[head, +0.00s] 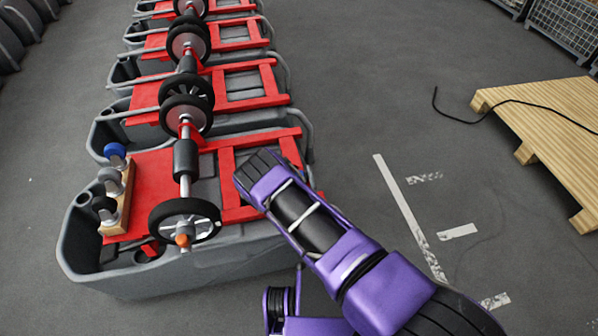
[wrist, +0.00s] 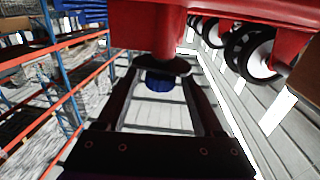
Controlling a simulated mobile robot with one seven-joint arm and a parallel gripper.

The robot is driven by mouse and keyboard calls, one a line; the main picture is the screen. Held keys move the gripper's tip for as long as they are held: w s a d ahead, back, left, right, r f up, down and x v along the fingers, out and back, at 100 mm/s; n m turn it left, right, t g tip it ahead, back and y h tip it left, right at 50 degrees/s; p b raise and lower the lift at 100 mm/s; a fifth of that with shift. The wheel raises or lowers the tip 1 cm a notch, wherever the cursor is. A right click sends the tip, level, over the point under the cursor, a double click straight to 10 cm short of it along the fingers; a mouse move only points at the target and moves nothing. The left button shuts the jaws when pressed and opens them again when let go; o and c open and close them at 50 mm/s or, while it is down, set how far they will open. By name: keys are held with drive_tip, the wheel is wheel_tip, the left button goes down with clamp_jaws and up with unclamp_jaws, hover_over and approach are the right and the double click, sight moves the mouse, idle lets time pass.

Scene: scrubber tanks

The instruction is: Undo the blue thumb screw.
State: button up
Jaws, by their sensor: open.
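In the wrist view a dark round disc sits at the lower end of a red post (wrist: 160,40), and a rounded blue part (wrist: 159,82) shows just below the disc. My gripper (wrist: 163,76) is open, with its two dark fingers on either side of the blue part. I cannot tell whether they touch it. In the head view a blue knob (head: 115,150) stands on a wooden block at the left of the nearest tank. I cannot tell whether it is the blue part in the wrist view. My purple arm reaches over the red frame and hides part of it.
The nearest grey tank (head: 70,250) carries a red frame (head: 262,140) and a black wheel (head: 185,219). More such tanks stand behind it. A pallet (head: 550,130) with a black cable lies at right. Shelving (wrist: 60,95) shows in the wrist view.

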clamp_jaws()
drive_tip(key=shift+d+n+y, duration=0.1)
drive_tip(key=shift+n+y, duration=0.2)
drive_tip(key=shift+y, duration=0.1)
drive_tip(key=n+g+y, duration=0.2)
drive_tip(key=n+y, duration=0.1)
drive_tip(key=y, duration=0.2)
drive_tip(key=shift+n, duration=0.3)
drive_tip(key=n+g+y, duration=0.3)
drive_tip(key=g+y, duration=0.1)
drive_tip(key=shift+w+n+y, duration=0.1)
drive_tip(key=shift+n+y, duration=0.2)
drive_tip(key=n+g+y, duration=0.1)
drive_tip(key=n+g, duration=0.1)
drive_tip(key=g, duration=0.1)
drive_tip(key=n+g+y, duration=0.2)
drive_tip(key=g, duration=0.1)
drive_tip(key=shift+n+y, duration=0.3)
drive_tip(key=shift+n+g+y, duration=0.4)
drive_tip(key=shift+n+g, duration=1)
drive_tip(key=shift+g, duration=1.2)
